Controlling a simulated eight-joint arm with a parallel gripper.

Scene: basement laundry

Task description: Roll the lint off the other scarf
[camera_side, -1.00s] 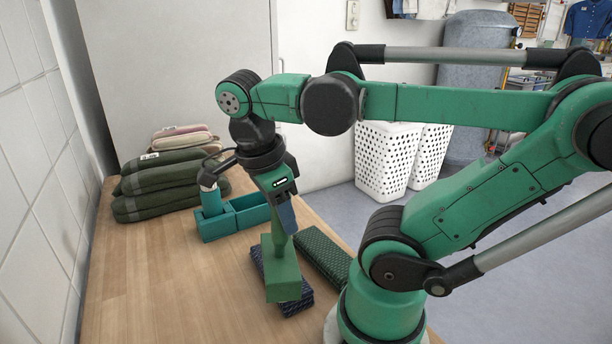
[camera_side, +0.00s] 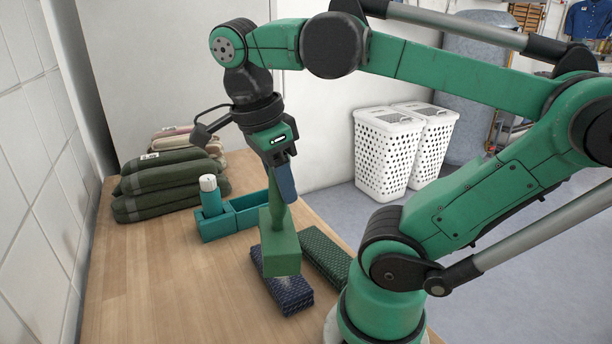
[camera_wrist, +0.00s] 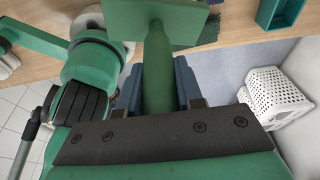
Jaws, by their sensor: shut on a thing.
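My gripper (camera_side: 279,184) is shut on the handle of a green lint roller (camera_side: 279,232) with a block-shaped head. In the wrist view the handle (camera_wrist: 158,75) stands between the blue fingers. The roller's head is over the far part of a folded navy patterned scarf (camera_side: 290,295), apparently above it; contact is hard to tell. Pale specks, apparently lint, show on this scarf just below the head. A folded dark green patterned scarf (camera_side: 325,255) lies alongside, to its right. The head hides part of the navy scarf.
A teal tray (camera_side: 249,214) holding a white-capped bottle (camera_side: 210,194) stands behind the scarves. Stacked olive folded textiles (camera_side: 165,188) lie by the wall. White baskets (camera_side: 385,155) stand on the floor. The wooden table (camera_side: 165,285) is clear at left front.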

